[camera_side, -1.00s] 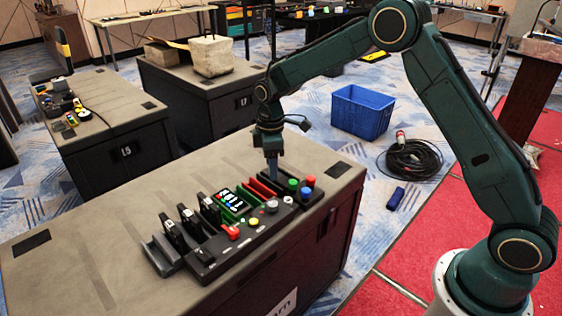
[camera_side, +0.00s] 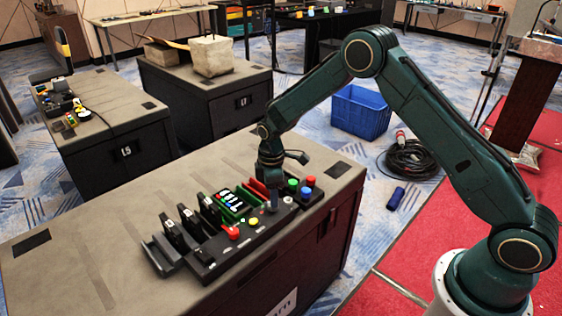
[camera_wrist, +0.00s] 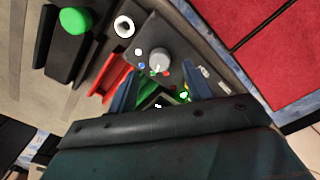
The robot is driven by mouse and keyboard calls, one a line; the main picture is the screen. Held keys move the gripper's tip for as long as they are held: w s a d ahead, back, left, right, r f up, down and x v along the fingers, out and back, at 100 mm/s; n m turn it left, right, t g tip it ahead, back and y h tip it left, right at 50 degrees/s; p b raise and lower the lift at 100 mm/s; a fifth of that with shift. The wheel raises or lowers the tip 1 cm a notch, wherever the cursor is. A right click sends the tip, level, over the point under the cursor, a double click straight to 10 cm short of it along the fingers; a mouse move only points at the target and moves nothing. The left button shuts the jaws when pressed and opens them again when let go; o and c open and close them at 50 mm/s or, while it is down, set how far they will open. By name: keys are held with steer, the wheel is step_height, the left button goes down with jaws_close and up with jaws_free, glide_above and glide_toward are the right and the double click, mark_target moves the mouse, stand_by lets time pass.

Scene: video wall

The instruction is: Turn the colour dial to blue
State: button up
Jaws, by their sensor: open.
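The colour dial (camera_wrist: 160,58) is a round grey knob on a dark panel, with small coloured marks around part of its edge, including a blue one at its left. My gripper (camera_wrist: 160,90) is open, with a blue-grey finger on each side of the picture. The dial shows just beyond the fingertips, between their lines; I see no contact. In the side view my gripper (camera_side: 273,208) points down over the dial's place on the panel and hides most of the dial. Which mark the dial points at is unclear.
Upright slots stand behind the controls. The bench top (camera_side: 75,255) at left is mostly clear.

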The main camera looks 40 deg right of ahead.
steer(key=shift+f, duration=1.95)
steer(key=c, duration=1)
steer(key=shift+o, duration=0.2)
steer(key=shift+m, duration=0.4)
steer(key=m, duration=0.3)
steer(key=shift+m, duration=2.1)
